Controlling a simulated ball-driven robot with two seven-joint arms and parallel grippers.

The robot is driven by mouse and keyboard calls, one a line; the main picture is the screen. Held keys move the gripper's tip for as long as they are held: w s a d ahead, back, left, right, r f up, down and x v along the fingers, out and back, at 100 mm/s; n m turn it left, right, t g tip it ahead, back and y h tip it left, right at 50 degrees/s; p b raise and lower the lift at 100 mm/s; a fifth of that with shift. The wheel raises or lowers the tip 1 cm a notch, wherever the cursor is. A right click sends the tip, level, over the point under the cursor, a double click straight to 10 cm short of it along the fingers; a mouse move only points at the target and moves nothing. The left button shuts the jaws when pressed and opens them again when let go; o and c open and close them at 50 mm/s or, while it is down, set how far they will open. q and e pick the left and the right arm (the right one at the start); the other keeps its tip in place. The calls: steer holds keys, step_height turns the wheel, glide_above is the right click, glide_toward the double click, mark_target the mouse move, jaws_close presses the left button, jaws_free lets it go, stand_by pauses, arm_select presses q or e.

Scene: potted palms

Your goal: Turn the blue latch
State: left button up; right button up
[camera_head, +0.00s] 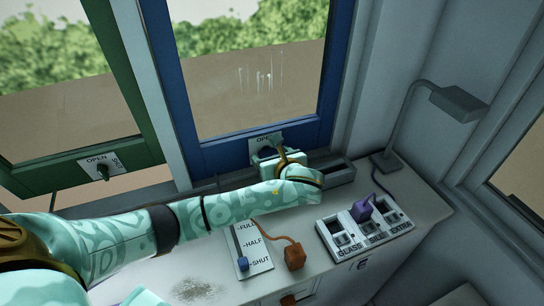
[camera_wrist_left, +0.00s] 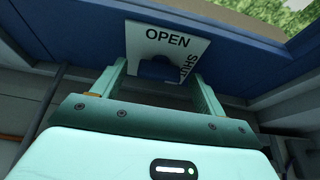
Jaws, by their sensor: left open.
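The blue latch (camera_head: 265,153) is on the lower frame of the blue window (camera_head: 230,152), on a white plate (camera_head: 262,141) marked OPEN and SHUT. In the left wrist view the dark blue latch (camera_wrist_left: 158,69) shows between my two fingers, below the word OPEN. My left gripper (camera_head: 280,150) is open at the plate, one finger on each side of the latch. I cannot tell whether the fingers touch it. In the head view the gripper hides part of the latch. My right gripper is not in view.
A green window (camera_head: 75,165) with its own latch (camera_head: 103,173) is at left. On the counter are a slider panel (camera_head: 250,245), an orange block (camera_head: 295,256) on a cord, a labelled tray (camera_head: 340,249) with a purple object (camera_head: 362,209), and a desk lamp (camera_head: 457,102).

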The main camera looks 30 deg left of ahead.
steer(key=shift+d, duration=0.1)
arm_select(q)
steer(key=c, duration=1)
steer(key=shift+s+r+n+p, duration=0.15)
steer(key=shift+n+p, duration=0.15)
steer(key=shift+p, duration=0.45)
steer(key=shift+s+a+n+t+h+p, duration=0.1)
steer(key=shift+n+t+h+p, duration=0.5)
steer(key=shift+p, duration=0.65)
steer(key=shift+s+n+t+p, duration=0.1)
steer(key=shift+n+t+p, duration=0.2)
steer(key=shift+n+p, duration=0.45)
steer(key=shift+a+f+n+t+h, duration=0.15)
steer(key=shift+f+n+t+h, duration=0.2)
steer(key=shift+n, duration=0.4)
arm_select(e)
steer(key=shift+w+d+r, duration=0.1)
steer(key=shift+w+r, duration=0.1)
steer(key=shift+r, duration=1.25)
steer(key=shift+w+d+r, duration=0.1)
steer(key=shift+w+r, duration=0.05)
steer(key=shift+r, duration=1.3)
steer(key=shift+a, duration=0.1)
